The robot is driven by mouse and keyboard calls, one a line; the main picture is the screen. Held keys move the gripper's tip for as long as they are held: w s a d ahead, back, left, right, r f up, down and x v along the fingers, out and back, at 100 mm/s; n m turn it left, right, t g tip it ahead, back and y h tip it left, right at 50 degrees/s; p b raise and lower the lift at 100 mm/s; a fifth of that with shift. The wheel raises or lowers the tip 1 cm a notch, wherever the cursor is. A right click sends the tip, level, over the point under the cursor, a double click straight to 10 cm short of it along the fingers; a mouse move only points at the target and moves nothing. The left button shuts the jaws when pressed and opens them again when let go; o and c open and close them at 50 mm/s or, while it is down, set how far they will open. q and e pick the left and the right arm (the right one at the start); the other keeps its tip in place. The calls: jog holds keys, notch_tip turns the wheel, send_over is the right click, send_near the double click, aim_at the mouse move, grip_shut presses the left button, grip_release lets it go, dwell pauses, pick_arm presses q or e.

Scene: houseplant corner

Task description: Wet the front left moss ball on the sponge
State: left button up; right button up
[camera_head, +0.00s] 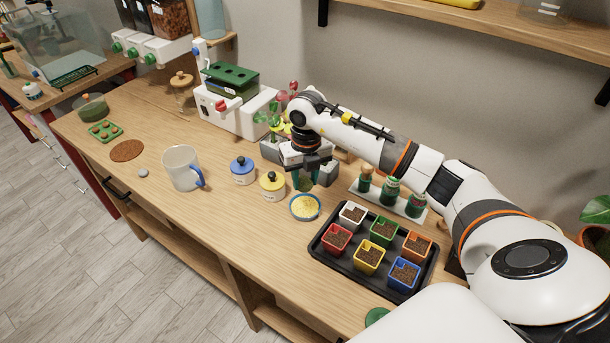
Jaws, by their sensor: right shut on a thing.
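My right gripper (306,179) hangs over the table behind the blue-rimmed dish, with its fingers pointing down. It is shut on a small dark green moss ball (306,185), which shows low between the fingertips. The yellow sponge (305,207) lies in the round blue dish (293,215), just in front of and below the gripper. The ball appears apart from the sponge, but the exact height is hard to tell. Grey blocks (327,174) stand beside and behind the gripper, partly hidden by it; other moss balls cannot be made out. My left gripper is out of view.
A yellow jar (272,187) and a blue jar (242,171) stand left of the dish, then a mug (182,167). A black tray (331,257) of coloured pots lies to the right. A white rack of bottles (374,198) stands behind it.

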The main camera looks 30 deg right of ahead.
jog(key=b, duration=0.4)
send_over(305, 206)
jog(key=shift+f, duration=3)
jog(key=shift+f+b, duration=0.5)
jog(key=shift+f, duration=0.15)
jog(key=shift+r, duration=0.1)
jog(key=shift+r+p, duration=2.5)
jog(key=shift+r, duration=1)
